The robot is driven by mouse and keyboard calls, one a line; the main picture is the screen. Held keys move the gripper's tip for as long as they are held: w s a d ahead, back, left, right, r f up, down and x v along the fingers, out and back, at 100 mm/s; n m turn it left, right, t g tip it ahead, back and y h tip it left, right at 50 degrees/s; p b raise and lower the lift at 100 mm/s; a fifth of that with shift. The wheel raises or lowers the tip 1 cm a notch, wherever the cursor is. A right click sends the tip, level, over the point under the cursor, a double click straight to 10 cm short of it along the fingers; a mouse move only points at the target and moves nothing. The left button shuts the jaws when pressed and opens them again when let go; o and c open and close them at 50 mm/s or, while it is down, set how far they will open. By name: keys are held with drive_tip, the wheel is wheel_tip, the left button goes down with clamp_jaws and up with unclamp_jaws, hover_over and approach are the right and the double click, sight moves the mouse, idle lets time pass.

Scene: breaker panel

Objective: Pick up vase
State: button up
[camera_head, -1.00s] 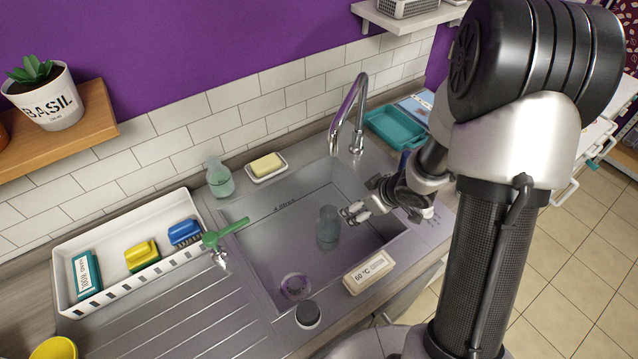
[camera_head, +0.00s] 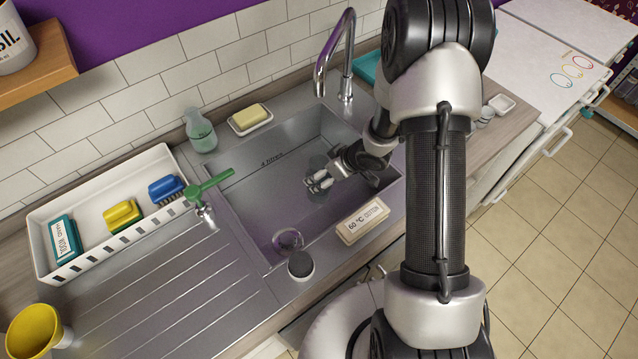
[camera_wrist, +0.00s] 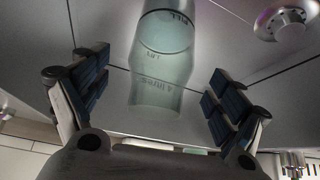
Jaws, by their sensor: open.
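The vase is a translucent grey-green vessel in the sink basin. In the head view it (camera_head: 318,163) is largely hidden behind my gripper (camera_head: 318,181), which is down inside the basin. In the wrist view the vase (camera_wrist: 164,50) is in the upper middle, ahead of and between the spread fingers of my gripper (camera_wrist: 158,92). My gripper is open and empty. A gap shows on each side between the vase and the fingers. Its full height is not clear here.
The sink (camera_head: 262,205) has a drain (camera_head: 288,240) and a tall tap (camera_head: 347,60). A label block (camera_head: 362,220) and a dark round-topped item (camera_head: 301,265) sit on the front rim.

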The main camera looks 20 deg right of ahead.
sight(313, 158)
drive_tip(key=b+x, duration=0.1)
drive_tip(key=x, duration=0.2)
drive_tip(key=b+x, duration=0.1)
drive_tip(key=shift+s+f+b, duration=0.2)
drive_tip(key=shift+f+b, duration=0.15)
drive_tip(key=shift+w+a+f, duration=0.1)
drive_tip(key=shift+w+f, duration=0.2)
drive_tip(key=shift+r, duration=0.1)
drive_tip(key=shift+c, duration=0.3)
drive_tip(key=c, duration=1.7)
wheel_tip(313, 158, up, 10)
drive_tip(key=p, duration=0.6)
drive_tip(key=shift+r, duration=0.15)
drive_tip(key=shift+c, duration=0.2)
